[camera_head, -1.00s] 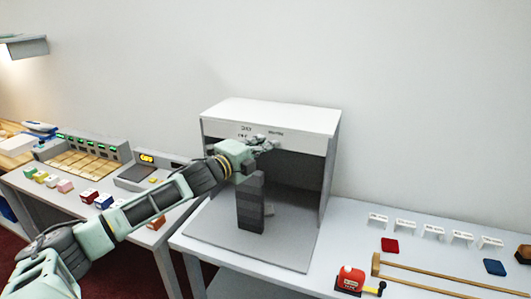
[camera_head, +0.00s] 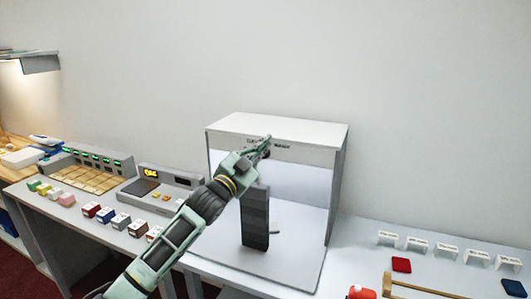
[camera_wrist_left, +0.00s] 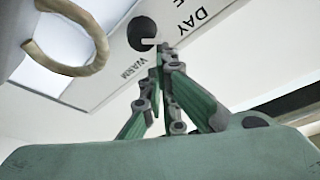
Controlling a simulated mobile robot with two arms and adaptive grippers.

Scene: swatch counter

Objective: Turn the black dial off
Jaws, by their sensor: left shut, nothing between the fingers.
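The black dial (camera_wrist_left: 141,33) is on the white front panel of the light booth (camera_head: 225,140), among printed labels; "DAY" and "WARM" can be read in the left wrist view. A pale pointer mark shows on the dial's face. In the head view my left gripper (camera_head: 266,145) covers most of the panel's middle, and the dial is largely hidden behind it. My left gripper also shows in the left wrist view (camera_wrist_left: 164,52), shut and empty, its fingertips beside the dial's edge. I cannot tell whether they touch it. The booth interior is bright. My right gripper is not in view.
A dark grey stepped column (camera_head: 255,218) stands inside the booth below my left gripper. Left are a grey console (camera_head: 158,190) and several small coloured boxes. Right are white label stands (camera_head: 417,243), a red swatch (camera_head: 401,264) and a wooden frame (camera_head: 425,289).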

